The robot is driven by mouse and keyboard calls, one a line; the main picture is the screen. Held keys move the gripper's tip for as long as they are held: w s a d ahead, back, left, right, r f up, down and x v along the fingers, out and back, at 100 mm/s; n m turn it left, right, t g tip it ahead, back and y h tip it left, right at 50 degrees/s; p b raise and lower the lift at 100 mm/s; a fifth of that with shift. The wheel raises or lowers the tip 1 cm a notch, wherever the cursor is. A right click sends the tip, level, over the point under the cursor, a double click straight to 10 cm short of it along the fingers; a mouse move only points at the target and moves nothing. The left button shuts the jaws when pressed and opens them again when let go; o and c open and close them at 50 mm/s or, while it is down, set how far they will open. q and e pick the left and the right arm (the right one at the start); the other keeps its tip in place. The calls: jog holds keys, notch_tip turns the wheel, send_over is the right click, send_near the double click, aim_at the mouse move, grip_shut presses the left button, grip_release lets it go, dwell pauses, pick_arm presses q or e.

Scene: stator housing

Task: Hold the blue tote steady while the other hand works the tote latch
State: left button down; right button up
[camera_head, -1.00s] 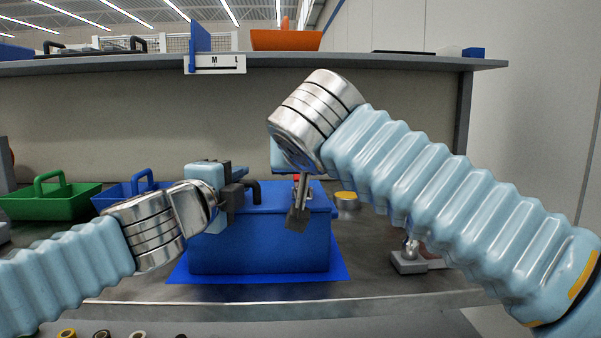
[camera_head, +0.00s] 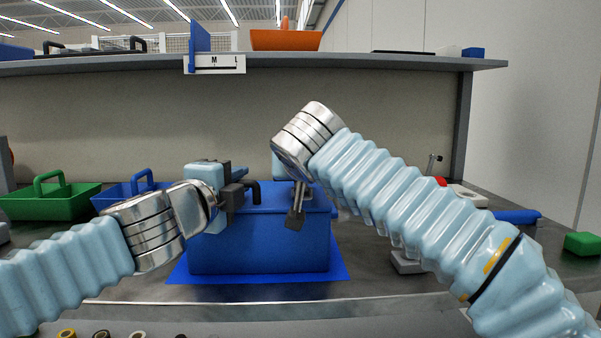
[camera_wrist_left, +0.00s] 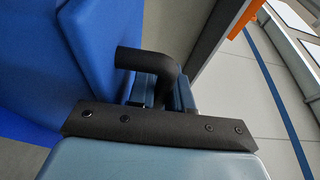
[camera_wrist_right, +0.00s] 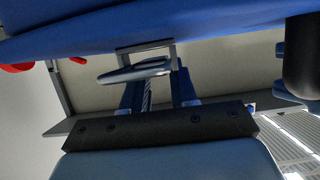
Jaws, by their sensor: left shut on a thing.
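The blue tote (camera_head: 262,242) stands on a blue mat (camera_head: 338,270) on the grey bench. My left gripper (camera_head: 240,194) is shut on the tote's black handle (camera_head: 254,188), at the tote's top left; the handle also shows in the left wrist view (camera_wrist_left: 150,62). My right gripper (camera_head: 298,200) is at the tote's front right, by its upper edge. In the right wrist view, its two fingers (camera_wrist_right: 158,92) are apart, with a gap between them. The silver tote latch (camera_wrist_right: 138,71) is at their tips. Whether the fingers touch it is unclear.
A green tray (camera_head: 60,205) and a blue tray (camera_head: 115,194) stand at the left. A shelf (camera_head: 350,62) with an orange bin (camera_head: 285,40) runs above the bench. A green block (camera_head: 582,244) lies at the far right. My right arm covers part of the bench's right side.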

grip_shut()
jog(key=shift+s+d+r+t, duration=0.1)
jog(key=shift+s+r+t, duration=0.15)
jog(key=shift+t, duration=0.5)
jog(key=shift+s+r+t, duration=0.1)
jog(key=shift+r+t, duration=0.1)
jog(key=shift+t, duration=0.55)
jog(key=shift+s+r+t, duration=0.2)
jog(key=shift+s+t, duration=0.05)
jog(key=shift+t, duration=0.55)
jog(key=shift+s+r+t, duration=0.15)
jog(key=shift+s+t, duration=0.1)
jog(key=shift+t, duration=0.55)
jog(key=o, duration=0.8)
grip_release()
jog(key=shift+s, duration=0.1)
